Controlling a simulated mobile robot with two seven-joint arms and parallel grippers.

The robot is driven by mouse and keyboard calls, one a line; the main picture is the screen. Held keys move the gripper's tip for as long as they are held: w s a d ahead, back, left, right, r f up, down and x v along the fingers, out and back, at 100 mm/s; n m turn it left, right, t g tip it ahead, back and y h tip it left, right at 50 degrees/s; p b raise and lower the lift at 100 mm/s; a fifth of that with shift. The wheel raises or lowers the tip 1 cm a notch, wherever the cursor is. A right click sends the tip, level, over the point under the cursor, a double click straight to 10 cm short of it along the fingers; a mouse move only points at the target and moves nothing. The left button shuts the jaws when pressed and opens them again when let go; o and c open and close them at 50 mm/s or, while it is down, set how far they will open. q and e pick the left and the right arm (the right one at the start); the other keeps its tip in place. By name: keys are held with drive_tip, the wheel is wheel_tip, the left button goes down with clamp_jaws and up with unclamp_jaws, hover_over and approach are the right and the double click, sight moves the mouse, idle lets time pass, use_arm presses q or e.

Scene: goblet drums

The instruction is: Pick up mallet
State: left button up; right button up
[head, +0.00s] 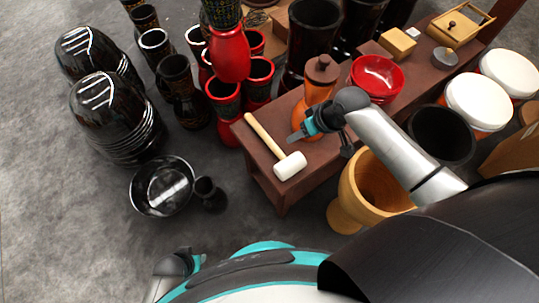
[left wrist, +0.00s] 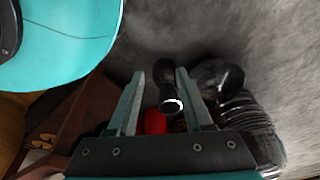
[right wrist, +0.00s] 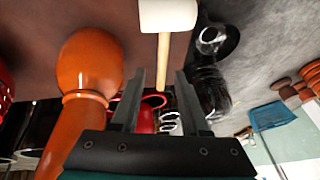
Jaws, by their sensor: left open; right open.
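The mallet has a white head (head: 290,166) and a pale wooden handle (head: 262,135). It lies on the dark brown low table (head: 252,158), head near the front edge. My right gripper (head: 297,136) is open and empty, just right of the mallet in the head view. In the right wrist view the white head (right wrist: 168,16) is at the top, and the handle runs down between the open fingers (right wrist: 160,75) as seen; contact is not shown. My left gripper (left wrist: 160,76) is open and empty, away from the mallet, low in the head view.
An orange-brown wooden vessel (head: 317,88) stands close behind my right gripper. A red bowl (head: 376,76) and small wooden boxes are farther along the table. Black and red goblet drums (head: 224,101) crowd its left; a wooden drum (head: 366,185) stands in front.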

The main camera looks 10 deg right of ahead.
drive_tip(key=b, duration=0.6)
hover_over(275, 146)
drive_tip(key=s+d, duration=0.2)
drive_tip(key=shift+n, duration=0.3)
wheel_tip(275, 146, down, 7)
drive_tip(key=shift+a+f, duration=0.1)
drive_tip(key=shift+b+x, duration=0.4)
drive_tip(key=shift+x, duration=0.45)
drive_tip(key=shift+b+x, duration=1.1)
drive_tip(key=shift+x, duration=0.15)
drive_tip(key=shift+b+x, duration=0.65)
drive_tip(key=shift+x, duration=0.15)
use_arm(q)
drive_tip(key=w+d+r+t, duration=0.2)
drive_tip(key=w+r, duration=0.2)
drive_tip(key=r, duration=0.5)
drive_tip(key=w+d+r+t+h, duration=0.1)
drive_tip(key=w+r, duration=0.3)
drive_tip(key=r, duration=0.5)
drive_tip(key=shift+d+t, duration=0.5)
drive_tip(key=shift+d, duration=0.25)
use_arm(e)
drive_tip(key=shift+w+f, duration=0.15)
drive_tip(key=shift+f, duration=0.1)
use_arm(q)
drive_tip(key=shift+w, duration=0.1)
use_arm(e)
clamp_jaws()
